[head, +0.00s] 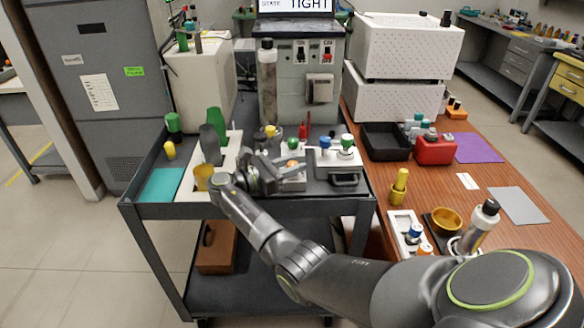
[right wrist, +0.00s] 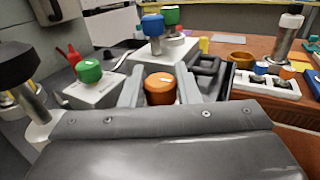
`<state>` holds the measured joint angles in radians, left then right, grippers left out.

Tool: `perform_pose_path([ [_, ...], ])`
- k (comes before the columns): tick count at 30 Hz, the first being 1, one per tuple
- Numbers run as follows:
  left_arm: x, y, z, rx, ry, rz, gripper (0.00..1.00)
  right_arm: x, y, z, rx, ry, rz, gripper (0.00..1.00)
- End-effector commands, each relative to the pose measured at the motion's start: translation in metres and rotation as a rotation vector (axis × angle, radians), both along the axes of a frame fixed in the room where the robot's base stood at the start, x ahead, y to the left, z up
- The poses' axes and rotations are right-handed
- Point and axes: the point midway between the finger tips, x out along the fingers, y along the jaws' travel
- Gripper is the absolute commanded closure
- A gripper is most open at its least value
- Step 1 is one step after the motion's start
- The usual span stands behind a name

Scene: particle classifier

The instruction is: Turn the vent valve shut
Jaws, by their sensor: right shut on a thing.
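An orange valve knob (right wrist: 160,88) sits between the two fingers of my right gripper (right wrist: 159,90) in the right wrist view. The fingers are shut on its sides. No label names it as the vent valve. My left gripper is not in view.
A wooden table (head: 470,195) on the right holds a black tray (head: 385,142) and a red container (head: 434,150).

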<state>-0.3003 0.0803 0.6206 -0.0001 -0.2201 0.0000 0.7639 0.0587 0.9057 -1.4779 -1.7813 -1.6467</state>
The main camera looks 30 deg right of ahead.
Motion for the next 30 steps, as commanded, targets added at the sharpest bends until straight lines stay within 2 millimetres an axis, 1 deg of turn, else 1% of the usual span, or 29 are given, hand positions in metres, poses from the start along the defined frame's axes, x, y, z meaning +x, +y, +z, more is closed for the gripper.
perform_pose_path([
  [1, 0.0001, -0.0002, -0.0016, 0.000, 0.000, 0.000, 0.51, -0.0003, 0.0002, -0.0024, 0.003, 0.003, -0.009, 0.94],
  [16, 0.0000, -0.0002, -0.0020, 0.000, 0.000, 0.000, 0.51, -0.0009, 0.0001, -0.0026, 0.004, 0.004, -0.025, 0.94],
  [17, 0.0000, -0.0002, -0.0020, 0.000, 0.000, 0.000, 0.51, -0.0009, 0.0001, -0.0027, 0.005, 0.004, -0.025, 0.67],
  [18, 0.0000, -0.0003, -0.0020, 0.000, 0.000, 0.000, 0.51, -0.0009, 0.0001, -0.0027, 0.004, 0.004, -0.024, 0.62],
  [21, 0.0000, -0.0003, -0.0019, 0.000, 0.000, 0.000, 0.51, -0.0007, 0.0000, -0.0021, 0.004, 0.003, -0.024, 0.51],
  [30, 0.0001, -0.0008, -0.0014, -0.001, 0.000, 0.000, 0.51, -0.0002, -0.0006, -0.0006, 0.002, 0.001, -0.023, 0.51],
])
